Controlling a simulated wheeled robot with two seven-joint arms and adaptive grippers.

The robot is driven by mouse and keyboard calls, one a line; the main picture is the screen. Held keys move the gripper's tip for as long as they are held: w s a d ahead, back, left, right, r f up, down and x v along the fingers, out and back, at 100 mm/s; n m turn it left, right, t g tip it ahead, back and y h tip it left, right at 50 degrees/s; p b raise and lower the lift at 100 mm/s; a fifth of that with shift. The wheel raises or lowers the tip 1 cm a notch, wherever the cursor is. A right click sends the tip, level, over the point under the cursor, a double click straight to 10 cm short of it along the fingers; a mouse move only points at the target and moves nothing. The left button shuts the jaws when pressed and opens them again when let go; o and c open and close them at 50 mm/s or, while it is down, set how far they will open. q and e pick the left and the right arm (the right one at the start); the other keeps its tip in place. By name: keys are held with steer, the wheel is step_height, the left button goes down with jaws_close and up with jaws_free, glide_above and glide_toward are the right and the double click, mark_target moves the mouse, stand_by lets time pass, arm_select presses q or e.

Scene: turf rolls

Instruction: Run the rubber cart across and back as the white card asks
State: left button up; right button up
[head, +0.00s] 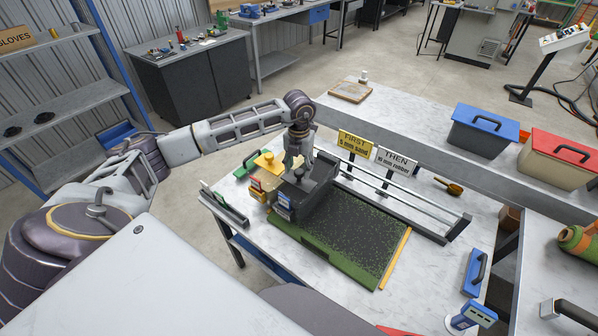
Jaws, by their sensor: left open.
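A dark grey cart (312,202) stands on the left end of the green turf mat (345,243), which is speckled with dark grains. My left gripper (299,170) is open and points down at the cart's top; whether the fingers touch it I cannot tell. A yellow cart (262,165) stands just left of the dark one. The white card (396,163) reads "THEN" above a smaller line ending in "rubber"; its number is hard to read. The yellow card (354,142) reads "FIRST" above a line ending in "sand". My right gripper is out of view.
A low rail (395,206) runs along the mat's far side. A yellow strip (395,259) edges the mat's right end. A wooden-handled brush (449,187) lies behind the rail. A blue-lidded bin (484,130) and a red-lidded bin (559,158) stand at the right.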

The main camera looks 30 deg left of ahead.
mark_target(299, 171)
arm_select(q)
steer(key=shift+f+p, duration=0.3)
steer(key=shift+f, duration=1.4)
jaws_close()
